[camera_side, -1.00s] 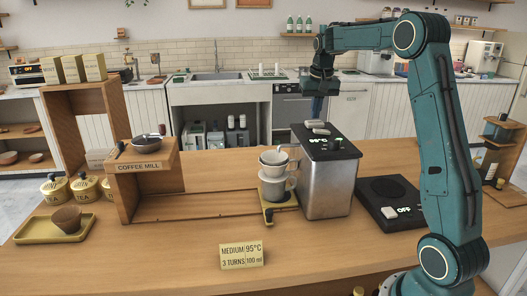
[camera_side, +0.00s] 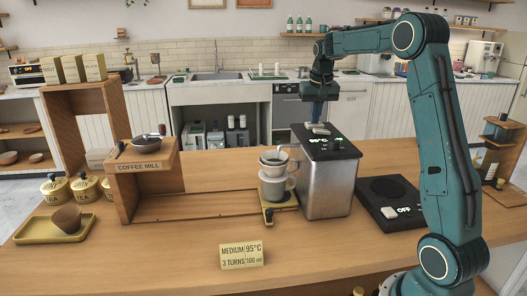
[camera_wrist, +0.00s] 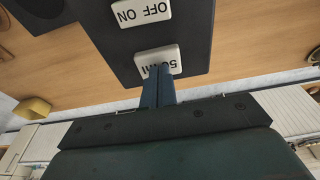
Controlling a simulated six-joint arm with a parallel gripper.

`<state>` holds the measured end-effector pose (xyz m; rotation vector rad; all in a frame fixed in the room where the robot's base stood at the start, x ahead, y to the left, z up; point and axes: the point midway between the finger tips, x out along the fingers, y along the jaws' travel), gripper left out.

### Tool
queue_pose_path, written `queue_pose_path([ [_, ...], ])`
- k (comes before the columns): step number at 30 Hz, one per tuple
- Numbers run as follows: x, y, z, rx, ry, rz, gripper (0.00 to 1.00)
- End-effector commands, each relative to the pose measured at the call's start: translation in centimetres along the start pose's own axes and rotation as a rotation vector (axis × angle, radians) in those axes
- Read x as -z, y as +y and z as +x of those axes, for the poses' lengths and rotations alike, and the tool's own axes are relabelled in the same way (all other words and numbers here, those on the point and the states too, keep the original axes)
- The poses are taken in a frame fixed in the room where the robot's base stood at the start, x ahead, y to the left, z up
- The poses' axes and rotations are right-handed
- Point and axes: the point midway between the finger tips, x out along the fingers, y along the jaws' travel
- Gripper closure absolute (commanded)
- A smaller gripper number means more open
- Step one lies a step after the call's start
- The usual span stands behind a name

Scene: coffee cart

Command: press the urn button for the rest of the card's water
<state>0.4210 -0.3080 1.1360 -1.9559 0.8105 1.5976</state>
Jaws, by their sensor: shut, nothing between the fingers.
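The metal urn (camera_side: 329,190) stands on the counter with a dark top. Its pale button (camera_side: 320,131) lies under my shut, empty gripper (camera_side: 317,119), whose fingertips appear to touch it. In the wrist view, the blue fingers (camera_wrist: 158,88) meet the white button marked 50 ml (camera_wrist: 158,60), partly hiding its label. A white OFF/ON switch (camera_wrist: 141,13) sits beyond it. The card (camera_side: 241,255) reads MEDIUM 95°C, 3 TURNS, 100 ml.
A black scale-like plate marked OFF (camera_side: 390,198) lies right of the urn. The wooden coffee mill stand (camera_side: 145,172) is at left, with a gold tray (camera_side: 40,229) and several tea tins (camera_side: 54,189) beyond. The counter front around the card is clear.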

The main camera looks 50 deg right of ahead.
Motion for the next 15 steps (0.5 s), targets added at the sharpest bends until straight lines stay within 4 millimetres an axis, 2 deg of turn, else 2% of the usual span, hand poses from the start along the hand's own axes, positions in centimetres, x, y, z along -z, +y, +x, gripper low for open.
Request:
queue_pose_path([
  [15,0.3,0.0,-1.4,0.000,0.000,-0.001,1.00],
])
